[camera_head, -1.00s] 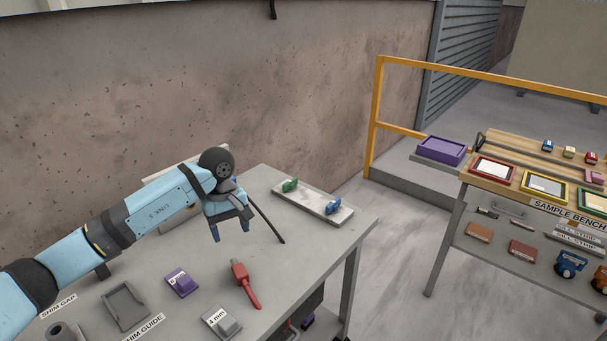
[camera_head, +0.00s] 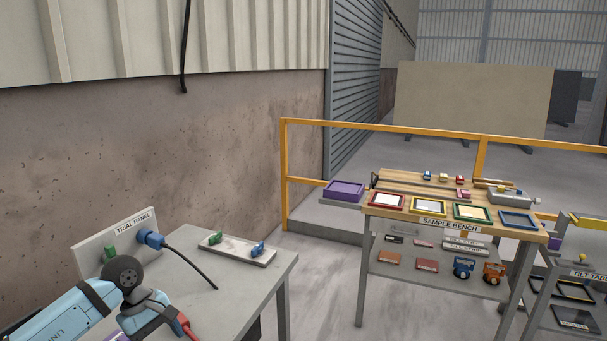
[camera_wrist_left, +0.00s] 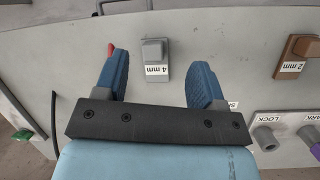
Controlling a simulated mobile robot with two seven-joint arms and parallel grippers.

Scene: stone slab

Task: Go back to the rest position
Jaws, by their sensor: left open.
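In the head view my left arm comes in at the lower left, and its gripper (camera_head: 145,328) is low over the near table, partly cut off by the bottom edge. In the left wrist view the gripper (camera_wrist_left: 159,66) has its two blue fingers spread wide with nothing held. A grey block marked 4 mm (camera_wrist_left: 154,58) lies on the tabletop below, showing between the fingers. A red tool (camera_head: 183,324) is partly hidden by the gripper in the head view. My right gripper is in neither view.
The near table (camera_head: 235,305) carries a trial panel (camera_head: 92,250) with a blue plug (camera_head: 150,238) and dark cable, and a pale slab (camera_head: 236,249) with green and blue pieces. A sample bench (camera_head: 400,185) stands right, beyond open floor (camera_head: 320,290). A yellow rail (camera_head: 340,125) runs behind.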

